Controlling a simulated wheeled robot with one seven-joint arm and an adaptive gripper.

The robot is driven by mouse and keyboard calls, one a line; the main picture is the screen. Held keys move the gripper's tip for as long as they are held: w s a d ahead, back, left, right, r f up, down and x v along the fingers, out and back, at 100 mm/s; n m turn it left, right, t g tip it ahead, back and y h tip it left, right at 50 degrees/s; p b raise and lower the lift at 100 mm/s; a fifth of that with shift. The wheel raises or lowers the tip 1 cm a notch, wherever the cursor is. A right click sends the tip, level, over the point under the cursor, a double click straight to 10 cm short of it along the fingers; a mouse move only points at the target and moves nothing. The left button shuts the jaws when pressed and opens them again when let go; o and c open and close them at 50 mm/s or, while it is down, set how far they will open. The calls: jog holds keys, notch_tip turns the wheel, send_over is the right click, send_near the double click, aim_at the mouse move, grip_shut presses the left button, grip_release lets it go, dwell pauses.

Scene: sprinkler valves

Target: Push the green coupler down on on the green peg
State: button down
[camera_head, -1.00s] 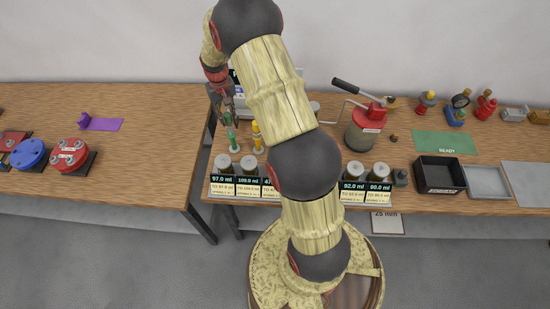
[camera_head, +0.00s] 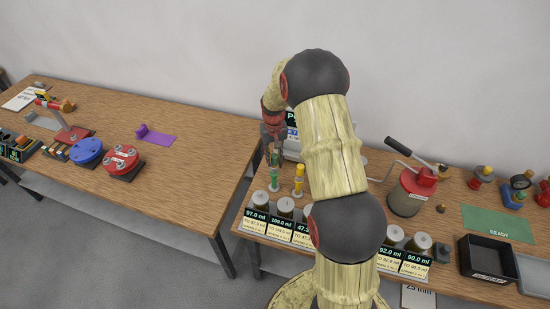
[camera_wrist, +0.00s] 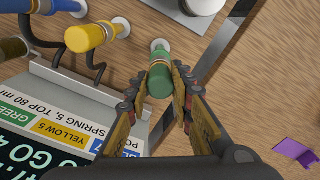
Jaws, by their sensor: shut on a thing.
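The green coupler (camera_wrist: 160,80) sits between my gripper's fingers in the wrist view. The green peg (camera_wrist: 159,52) rises from a pale round foot on the wooden table, in line with the coupler; a thin orange ring shows between them. I cannot tell how far down the coupler sits. My gripper (camera_wrist: 162,97) is shut on the coupler. In the head view the green peg and coupler (camera_head: 274,181) appear as one small upright green piece below my gripper (camera_head: 274,160), whose fingertips are too small to make out.
A yellow peg (camera_head: 299,180) stands close to the right of the green one. Labelled displays with jars (camera_head: 284,206) line the table's front edge. A screen unit (camera_wrist: 60,115) with dark cables is near my fingers. A purple bracket (camera_head: 154,136) lies on the left table.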

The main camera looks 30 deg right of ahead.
jog(key=shift+f+b, duration=0.55)
jog(key=shift+f, duration=0.5)
jog(key=c, duration=1.5)
grip_release()
jog(key=shift+r+p, duration=1.25)
jog(key=shift+r, duration=1.2)
notch_tip(320, 180, up, 8)
jog(key=p, duration=0.4)
